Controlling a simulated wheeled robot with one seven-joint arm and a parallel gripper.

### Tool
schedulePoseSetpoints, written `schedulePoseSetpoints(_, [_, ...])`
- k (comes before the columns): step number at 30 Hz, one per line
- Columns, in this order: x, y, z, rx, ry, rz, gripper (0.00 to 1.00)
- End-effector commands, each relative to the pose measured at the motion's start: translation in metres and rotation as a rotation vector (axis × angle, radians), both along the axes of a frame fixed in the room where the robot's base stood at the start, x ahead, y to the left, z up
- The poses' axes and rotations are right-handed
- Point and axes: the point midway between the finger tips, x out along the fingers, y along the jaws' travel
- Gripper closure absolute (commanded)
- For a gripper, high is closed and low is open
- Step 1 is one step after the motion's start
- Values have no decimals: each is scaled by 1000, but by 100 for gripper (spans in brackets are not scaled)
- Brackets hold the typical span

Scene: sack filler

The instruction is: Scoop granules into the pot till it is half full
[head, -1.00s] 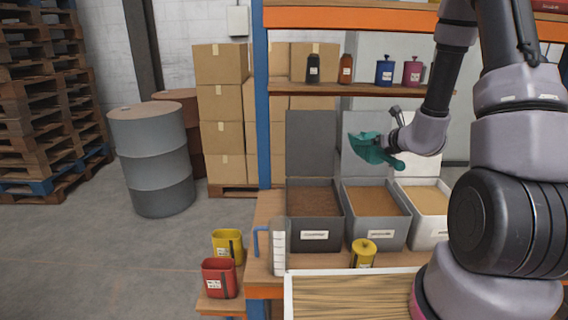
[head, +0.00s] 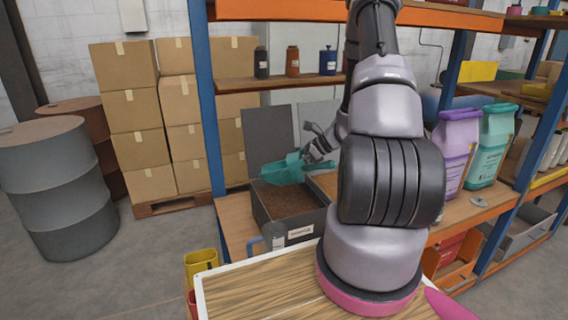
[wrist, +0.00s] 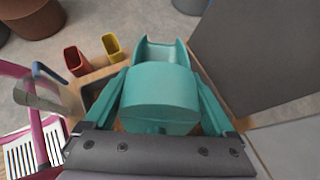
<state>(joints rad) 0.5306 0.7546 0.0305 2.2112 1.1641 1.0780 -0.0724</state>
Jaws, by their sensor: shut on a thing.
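My gripper (head: 312,156) is shut on a teal scoop (head: 280,172). The scoop hangs over the dark grey bin (head: 262,217) of brown granules (head: 290,198); whether it touches them I cannot tell. In the wrist view the scoop (wrist: 160,95) fills the middle, its open mouth pointing away from me. A yellow pot (head: 200,266) shows at the lower left of the head view, with a red pot (head: 191,303) mostly hidden below it. In the wrist view the red pot (wrist: 76,60) and yellow pot (wrist: 111,45) stand upright side by side.
A bin of tan granules (head: 325,183) is mostly hidden behind my arm. A raised dark lid (head: 268,138) stands behind the dark bin. A blue shelf post (head: 205,100) rises at its left. A clear jug (wrist: 38,95) with a blue handle shows in the wrist view.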

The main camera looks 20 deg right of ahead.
Motion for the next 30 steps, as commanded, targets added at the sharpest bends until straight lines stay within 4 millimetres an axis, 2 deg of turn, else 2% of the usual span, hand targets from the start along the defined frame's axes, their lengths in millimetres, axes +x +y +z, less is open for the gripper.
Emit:
schedulePoseSetpoints(20, [6, 10, -67, -119, 70, 0, 71])
schedulePoseSetpoints(21, [6, 11, -70, -127, 74, 0, 81])
schedulePoseSetpoints(22, [6, 11, -73, -132, 77, 0, 82])
schedulePoseSetpoints(24, [6, 13, -81, -144, 84, 2, 100])
schedulePoseSetpoints(30, [7, 17, -101, -179, 108, 4, 100])
